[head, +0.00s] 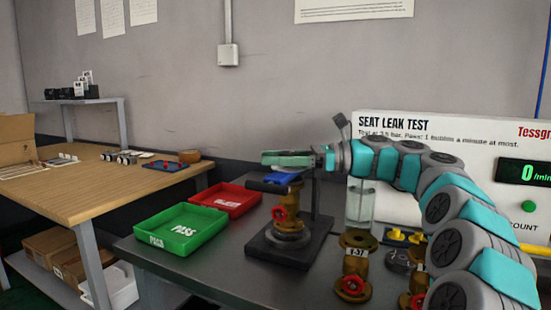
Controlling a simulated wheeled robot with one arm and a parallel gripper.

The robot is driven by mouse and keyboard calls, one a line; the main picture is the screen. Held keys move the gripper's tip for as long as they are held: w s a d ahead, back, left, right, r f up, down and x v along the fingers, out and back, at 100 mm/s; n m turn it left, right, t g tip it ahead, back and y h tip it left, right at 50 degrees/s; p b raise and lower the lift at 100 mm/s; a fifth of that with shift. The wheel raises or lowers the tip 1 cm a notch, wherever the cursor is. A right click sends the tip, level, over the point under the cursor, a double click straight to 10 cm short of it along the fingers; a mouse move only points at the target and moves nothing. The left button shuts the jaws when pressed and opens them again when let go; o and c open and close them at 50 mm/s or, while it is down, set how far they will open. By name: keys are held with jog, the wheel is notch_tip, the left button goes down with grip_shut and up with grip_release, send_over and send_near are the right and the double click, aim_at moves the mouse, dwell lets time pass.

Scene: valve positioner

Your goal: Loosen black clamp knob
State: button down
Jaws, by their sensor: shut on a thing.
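The black clamp stand (318,215) stands on the dark grey bench, with a valve with a red handwheel (280,214) upright on its base. A blue part (285,177) sits above the valve, with dark clamp pieces beside it. My gripper (275,159) reaches in from the right, level, just above the blue part at the top of the stand. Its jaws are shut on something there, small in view. The black clamp knob cannot be made out separately; the jaws seem to cover it.
A green PASS tray (180,252) and a red tray (250,205) lie left of the stand. A brass valve tagged V-37 (358,240), another brass valve and a clear cylinder (360,205) stand close on the right. The seat leak test panel (440,128) is behind my arm.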

dwell(0.3)
jog(key=shift+c, duration=1.4)
grip_release()
